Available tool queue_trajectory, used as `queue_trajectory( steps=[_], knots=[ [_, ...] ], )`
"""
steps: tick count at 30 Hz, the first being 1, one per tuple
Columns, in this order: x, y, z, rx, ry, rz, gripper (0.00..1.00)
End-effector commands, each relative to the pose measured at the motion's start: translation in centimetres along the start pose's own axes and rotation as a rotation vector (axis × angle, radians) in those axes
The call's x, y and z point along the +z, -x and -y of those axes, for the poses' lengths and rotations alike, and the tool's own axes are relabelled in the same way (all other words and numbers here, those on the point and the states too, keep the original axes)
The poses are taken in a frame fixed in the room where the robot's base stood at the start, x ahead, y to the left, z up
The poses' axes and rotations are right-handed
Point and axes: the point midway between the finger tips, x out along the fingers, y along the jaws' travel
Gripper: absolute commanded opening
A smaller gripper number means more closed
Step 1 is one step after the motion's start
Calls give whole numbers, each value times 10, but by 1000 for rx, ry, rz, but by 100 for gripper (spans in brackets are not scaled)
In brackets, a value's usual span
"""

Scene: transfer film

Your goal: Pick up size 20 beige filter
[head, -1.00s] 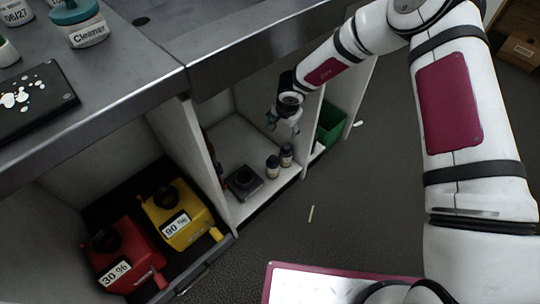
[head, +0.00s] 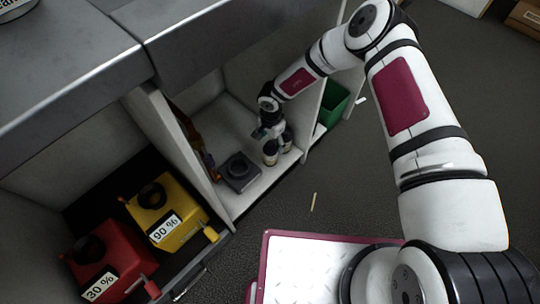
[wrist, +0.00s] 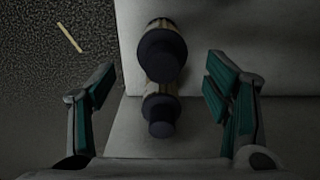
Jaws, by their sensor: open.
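No object is readable as a size 20 beige filter; no such label is legible. Two small dark-capped bottles stand upright in the cabinet compartment, a front one (head: 270,152) and one behind it (head: 287,140). In the wrist view a larger dark cap (wrist: 162,55) and a smaller one (wrist: 160,115) lie between my fingers, with beige-brown bodies partly hidden below. My gripper (wrist: 160,72) is open and empty, its teal-padded fingers spread either side of the bottles. In the head view my gripper (head: 266,130) is just above and behind them, partly blocking the view.
A dark square device (head: 239,172) stands left of the bottles. A thin beige strip (head: 313,202) lies on the floor, also visible in the wrist view (wrist: 69,38). Red (head: 108,262) and yellow (head: 167,212) canisters fill the left drawer. A green bin (head: 333,103) stands right, beyond a partition.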

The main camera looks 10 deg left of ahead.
Motion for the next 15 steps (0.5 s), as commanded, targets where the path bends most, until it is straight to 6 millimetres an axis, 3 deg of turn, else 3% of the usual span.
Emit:
queue_trajectory(
  steps=[1,3,11,15],
  knots=[
    [1,-13,-1,2,1,1,71],
    [0,-21,0,1,1,-1,71],
    [2,-35,1,0,2,0,71],
    [4,-51,2,0,1,-1,71]
  ],
)
